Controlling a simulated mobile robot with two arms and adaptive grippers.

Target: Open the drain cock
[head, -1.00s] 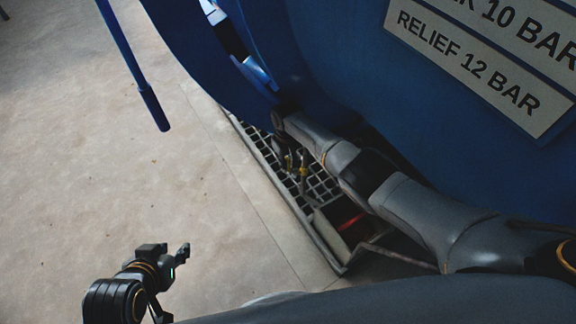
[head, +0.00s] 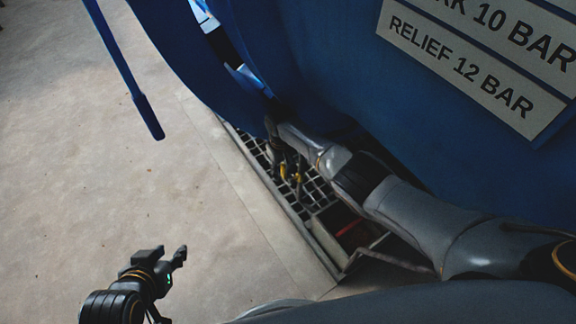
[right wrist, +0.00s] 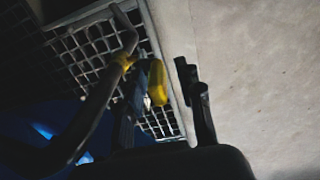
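The drain cock's yellow lever handle (right wrist: 157,84) shows in the right wrist view beside a dark pipe (right wrist: 128,38) with a yellow collar. In the head view, small yellow parts (head: 283,170) show low under the blue vessel, over the floor grating. My right gripper (right wrist: 168,74) is open, with the yellow handle between its dark fingers, nearer the left one. I cannot tell whether it touches. In the head view my right arm reaches under the vessel and its gripper is hard to make out. My left gripper (head: 169,259) is open and empty above the floor.
The blue vessel (head: 330,90), with a pressure label (head: 465,65), overhangs my right arm closely. A blue bar (head: 125,75) hangs at the upper left. A metal grating (head: 252,148) and a box with a red item (head: 350,227) lie below. Floor at left is clear.

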